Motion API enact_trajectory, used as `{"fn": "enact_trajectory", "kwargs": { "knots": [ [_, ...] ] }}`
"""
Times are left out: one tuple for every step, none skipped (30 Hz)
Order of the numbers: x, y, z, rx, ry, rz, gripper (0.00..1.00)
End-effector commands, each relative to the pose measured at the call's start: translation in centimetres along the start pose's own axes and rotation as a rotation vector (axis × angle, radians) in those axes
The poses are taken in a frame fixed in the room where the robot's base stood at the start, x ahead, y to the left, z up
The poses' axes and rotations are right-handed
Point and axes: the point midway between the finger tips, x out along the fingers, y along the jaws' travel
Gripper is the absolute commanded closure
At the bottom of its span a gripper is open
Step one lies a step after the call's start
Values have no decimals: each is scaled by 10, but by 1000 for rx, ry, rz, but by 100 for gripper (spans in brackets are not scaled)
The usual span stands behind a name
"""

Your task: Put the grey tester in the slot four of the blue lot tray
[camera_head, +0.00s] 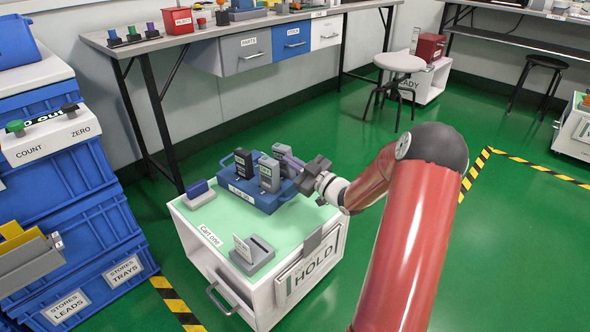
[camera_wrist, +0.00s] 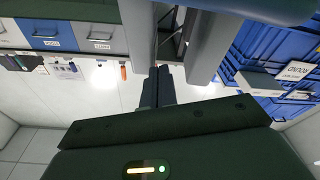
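The blue lot tray (camera_head: 240,192) sits on the green top of the cart, with a label on its front. A black tester (camera_head: 244,164) stands upright at its left. A grey tester (camera_head: 269,174) stands upright near its middle, with more dark and grey upright shapes behind it. My gripper (camera_head: 308,172) is at the tray's right end, beside a greyish-purple piece (camera_head: 292,158). I cannot tell whether that piece is held. In the wrist view two dark narrow parts lie close together, below large blurred grey shapes. The slot numbers are not readable.
A blue-purple block in a light holder (camera_head: 199,192) stands left of the tray. A grey stand with a white card (camera_head: 252,254) is at the cart's front. A HOLD sign (camera_head: 312,268) hangs on the cart's side. Stacked blue crates (camera_head: 80,225) stand at left.

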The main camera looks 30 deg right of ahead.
Motion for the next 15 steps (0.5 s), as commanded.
{"fn": "enact_trajectory", "kwargs": {
  "knots": [
    [0, -1, 0, 1, -1, -1, 93],
    [0, -1, 0, 1, -1, -1, 89],
    [0, -1, 0, 1, -1, -1, 84],
    [0, 0, 0, 1, 0, -1, 80],
    [0, 0, 0, 1, 0, -1, 76],
    [0, 0, 0, 1, 0, 0, 71],
    [0, 0, 0, 1, 0, 0, 67],
    [0, 0, 0, 0, 0, 0, 63],
    [0, 0, 0, 0, 0, 0, 62],
    [0, 0, 0, 0, 0, 0, 62],
    [0, 0, 0, 0, 0, 0, 62],
    [0, 0, 0, 0, 0, 0, 62],
    [0, 0, 0, 0, 0, 0, 62],
    [0, 0, 0, 0, 0, 0, 62],
    [0, 0, 0, 0, 0, 1, 62]
  ]
}}
